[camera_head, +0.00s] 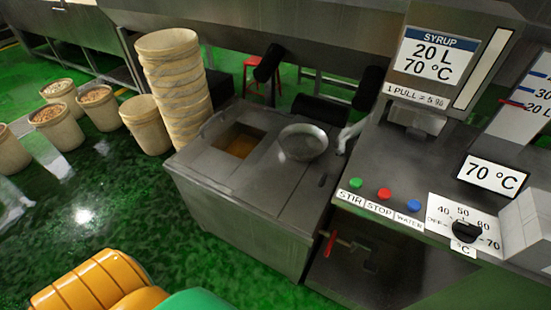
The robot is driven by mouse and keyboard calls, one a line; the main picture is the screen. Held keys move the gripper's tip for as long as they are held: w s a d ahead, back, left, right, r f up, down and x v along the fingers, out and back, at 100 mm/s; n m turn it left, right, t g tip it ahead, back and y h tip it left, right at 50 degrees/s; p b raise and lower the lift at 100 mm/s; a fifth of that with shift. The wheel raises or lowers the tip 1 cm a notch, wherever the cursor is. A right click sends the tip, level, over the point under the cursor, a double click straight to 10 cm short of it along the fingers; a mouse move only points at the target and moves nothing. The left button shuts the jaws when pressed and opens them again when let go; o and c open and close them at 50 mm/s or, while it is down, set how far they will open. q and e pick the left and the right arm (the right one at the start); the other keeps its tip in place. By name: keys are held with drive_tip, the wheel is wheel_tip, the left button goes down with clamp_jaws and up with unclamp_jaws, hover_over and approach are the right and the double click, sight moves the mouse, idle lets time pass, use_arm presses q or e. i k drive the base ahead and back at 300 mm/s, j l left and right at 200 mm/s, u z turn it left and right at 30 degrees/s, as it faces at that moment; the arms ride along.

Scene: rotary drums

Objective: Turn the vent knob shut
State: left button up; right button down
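No knob marked as a vent can be made out. The only knob that shows clearly is a round black knob (466,232) on a white dial plate at the right, marked with temperatures and °C. Its exact pointer direction is too small to tell. A red handle (329,243) sits below the counter's front edge, partly in shadow. Neither of my grippers can be made out in this view.
The steel counter (400,160) carries green, red and blue buttons and a syrup display (436,56). Left of it stands a steel tank (238,205) with an opening and a round metal bowl (303,142). Stacked tubs (175,90) stand behind. Orange ribbed (95,283) and green shapes lie at the bottom.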

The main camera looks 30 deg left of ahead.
sight(323, 180)
drive_tip(key=u, duration=0.5)
drive_tip(key=i+j+z, duration=0.15)
drive_tip(key=j+z, duration=0.15)
drive_tip(key=i+j+z, duration=0.1)
drive_tip(key=j+z, duration=0.25)
drive_tip(key=i+j+z, duration=0.1)
drive_tip(key=j+z, duration=0.5)
drive_tip(key=i+j, duration=0.05)
drive_tip(key=j, duration=0.05)
